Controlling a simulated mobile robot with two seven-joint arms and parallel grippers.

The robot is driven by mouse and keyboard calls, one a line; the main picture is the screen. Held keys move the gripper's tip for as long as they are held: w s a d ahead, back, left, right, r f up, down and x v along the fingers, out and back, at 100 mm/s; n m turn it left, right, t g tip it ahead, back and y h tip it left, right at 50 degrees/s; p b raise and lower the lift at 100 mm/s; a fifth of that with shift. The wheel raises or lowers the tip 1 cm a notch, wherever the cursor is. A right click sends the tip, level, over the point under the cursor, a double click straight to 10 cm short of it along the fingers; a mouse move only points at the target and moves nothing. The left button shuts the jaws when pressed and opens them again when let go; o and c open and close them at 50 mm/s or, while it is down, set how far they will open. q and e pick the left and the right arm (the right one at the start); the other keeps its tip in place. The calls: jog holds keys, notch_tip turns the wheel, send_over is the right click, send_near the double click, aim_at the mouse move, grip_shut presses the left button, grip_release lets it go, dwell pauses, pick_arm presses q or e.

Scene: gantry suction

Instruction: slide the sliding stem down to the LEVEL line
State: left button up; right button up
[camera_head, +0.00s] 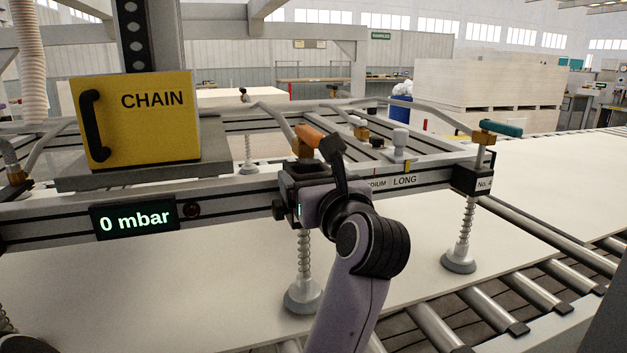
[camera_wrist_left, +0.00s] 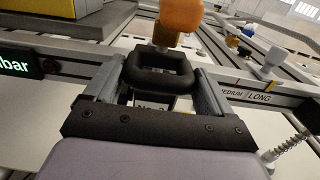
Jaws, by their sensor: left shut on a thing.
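A stem with a spring (camera_head: 303,255) hangs below a dark carriage on the grey beam and ends in a grey suction cup (camera_head: 303,296) close to the pale board. I cannot make out a LEVEL line on it. My left gripper (camera_head: 300,197) is at this carriage, with its fingertips mostly hidden in the head view. In the left wrist view, the grey fingers of my left gripper (camera_wrist_left: 162,72) are shut on a black loop handle (camera_wrist_left: 165,80), below a brass fitting and an orange knob (camera_wrist_left: 180,13). The orange lever (camera_head: 308,136) also shows above the carriage. My right gripper is not in view.
A yellow CHAIN box (camera_head: 138,120) and a display reading 0 mbar (camera_head: 134,217) are on the left. Carriage No. 4 (camera_head: 474,181), with a teal lever and its own cup (camera_head: 458,261), stands to the right. Rollers (camera_head: 490,310) lie front right.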

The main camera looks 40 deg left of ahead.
pick_arm(q)
jog(key=shift+f, duration=0.7)
jog(key=o, duration=1.2)
jog(key=shift+d, duration=0.15)
